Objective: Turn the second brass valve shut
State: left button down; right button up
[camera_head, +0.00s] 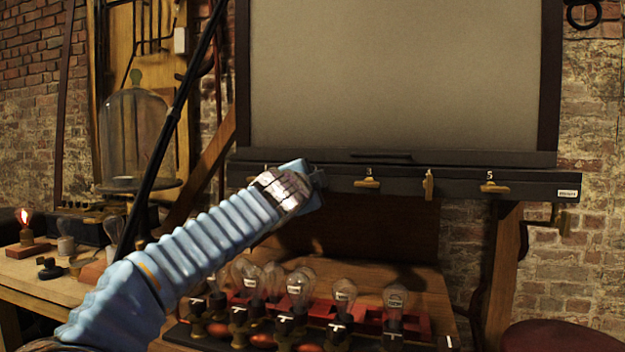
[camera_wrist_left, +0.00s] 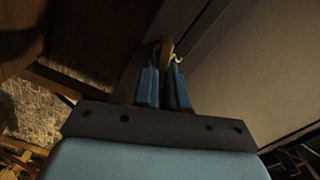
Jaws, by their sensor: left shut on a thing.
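A row of small brass valves runs along the dark rail under the large framed panel. The valve marked 3 (camera_head: 367,184) and the valve marked 5 (camera_head: 493,188) lie level; the valve between them (camera_head: 428,185) stands upright. My left gripper (camera_head: 318,179) is at the rail, left of the valve marked 3, and covers the second valve's place in the head view. In the left wrist view, my blue fingers (camera_wrist_left: 166,82) are shut on a brass valve (camera_wrist_left: 166,48), seen beyond their tips. Its angle is hard to tell. My right gripper is not in view.
Several glass bulbs (camera_head: 297,285) stand on a base below the rail. A glass bell jar (camera_head: 134,135) and a lit candle (camera_head: 25,225) are at the left. A dark crank (camera_head: 562,222) hangs at the rail's right end.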

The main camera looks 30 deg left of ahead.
pick_arm(q)
jog(key=shift+d+f+m, duration=0.1)
jog(key=shift+f+m, duration=0.1)
jog(key=shift+m, duration=0.9)
jog(key=shift+f+m, duration=0.15)
jog(key=shift+m, duration=0.95)
jog(key=c, duration=1.2)
grip_release()
jog(key=shift+s, duration=0.1)
jog(key=b+v, duration=0.2)
jog(key=v, duration=1.1)
jog(key=shift+s, duration=0.3)
